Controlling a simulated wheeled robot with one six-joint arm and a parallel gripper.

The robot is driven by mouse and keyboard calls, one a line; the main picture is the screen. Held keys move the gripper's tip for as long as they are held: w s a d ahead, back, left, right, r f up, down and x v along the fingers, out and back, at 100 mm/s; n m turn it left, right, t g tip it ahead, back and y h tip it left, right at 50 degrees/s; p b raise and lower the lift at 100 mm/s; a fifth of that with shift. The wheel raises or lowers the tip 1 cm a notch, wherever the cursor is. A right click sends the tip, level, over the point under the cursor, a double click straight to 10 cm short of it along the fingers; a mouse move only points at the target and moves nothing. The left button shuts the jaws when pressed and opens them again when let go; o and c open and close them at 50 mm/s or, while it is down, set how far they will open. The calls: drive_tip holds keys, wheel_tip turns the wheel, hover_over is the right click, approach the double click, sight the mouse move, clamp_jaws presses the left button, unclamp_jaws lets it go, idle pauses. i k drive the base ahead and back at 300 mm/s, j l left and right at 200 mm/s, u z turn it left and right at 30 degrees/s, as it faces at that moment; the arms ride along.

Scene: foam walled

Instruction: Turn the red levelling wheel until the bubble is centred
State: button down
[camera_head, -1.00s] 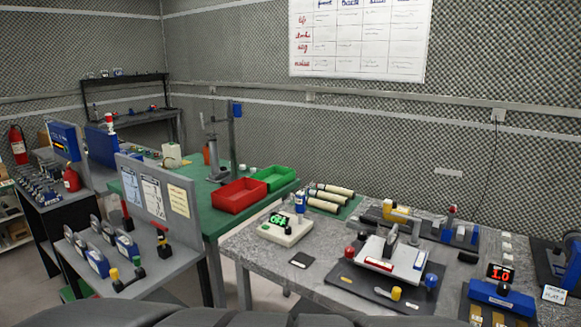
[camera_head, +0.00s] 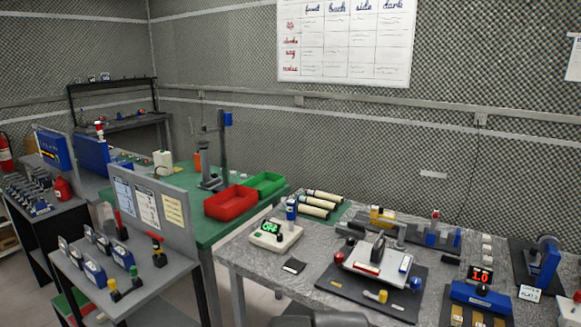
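A white levelling instrument (camera_head: 370,268) stands on a dark mat (camera_head: 330,283) on the grey bench at lower right. The bubble is too small to make out. My gripper is not in view.
A device with a green display (camera_head: 272,233) stands left on the bench, and a blue box with a red display (camera_head: 480,290) stands right. Red (camera_head: 231,203) and green (camera_head: 267,184) bins sit on the green table. A grey partition stand (camera_head: 150,200) is at left.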

sight(339, 257)
drive_tip(key=i+l+z, duration=0.25)
drive_tip(key=l+z, duration=0.2)
drive_tip(key=i+l+z, duration=0.45)
drive_tip(key=k, duration=0.1)
